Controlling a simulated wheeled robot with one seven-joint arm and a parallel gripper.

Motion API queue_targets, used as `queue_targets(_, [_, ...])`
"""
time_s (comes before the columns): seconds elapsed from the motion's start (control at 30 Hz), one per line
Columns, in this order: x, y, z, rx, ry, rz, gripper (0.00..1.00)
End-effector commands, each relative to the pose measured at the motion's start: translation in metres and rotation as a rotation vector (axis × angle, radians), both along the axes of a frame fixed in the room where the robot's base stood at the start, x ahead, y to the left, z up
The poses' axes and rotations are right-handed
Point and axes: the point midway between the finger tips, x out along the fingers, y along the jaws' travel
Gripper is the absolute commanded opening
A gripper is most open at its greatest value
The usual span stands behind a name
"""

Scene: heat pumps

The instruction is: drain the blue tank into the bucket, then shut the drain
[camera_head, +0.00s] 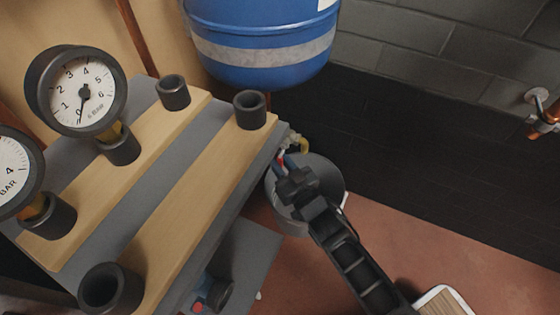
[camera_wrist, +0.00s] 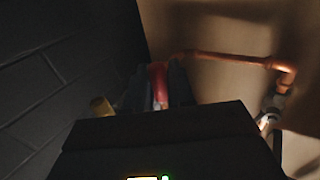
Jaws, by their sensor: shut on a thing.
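The blue tank (camera_head: 262,70) with a grey band hangs at the top middle of the head view. The grey bucket (camera_head: 333,180) stands on the floor below it, partly hidden by my arm and the bench. My gripper (camera_head: 282,163) is above the bucket's left side, beside the bench edge. In the wrist view its jaws (camera_wrist: 160,85) are shut on a red handle (camera_wrist: 158,82), seen between the two dark fingers. A yellow fitting (camera_head: 302,144) is just beyond the gripper. The valve body and any water flow cannot be made out.
The bench (camera_head: 180,215) at left carries pressure gauges (camera_head: 85,90) and black cup-like sockets (camera_head: 250,110). A copper pipe (camera_wrist: 220,57) crosses the wrist view. A brick wall stands behind.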

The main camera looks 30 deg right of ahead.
Motion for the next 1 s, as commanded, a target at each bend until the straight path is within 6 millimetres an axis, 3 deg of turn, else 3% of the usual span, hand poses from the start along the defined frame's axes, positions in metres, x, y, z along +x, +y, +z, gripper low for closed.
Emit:
queue_targets(0.47, [-0.003,-0.002,0.007,-0.047,0.064,0.001,0.00])
queue_targets(1.0, [-0.016,-0.010,0.012,-0.255,0.352,0.003,0.00])
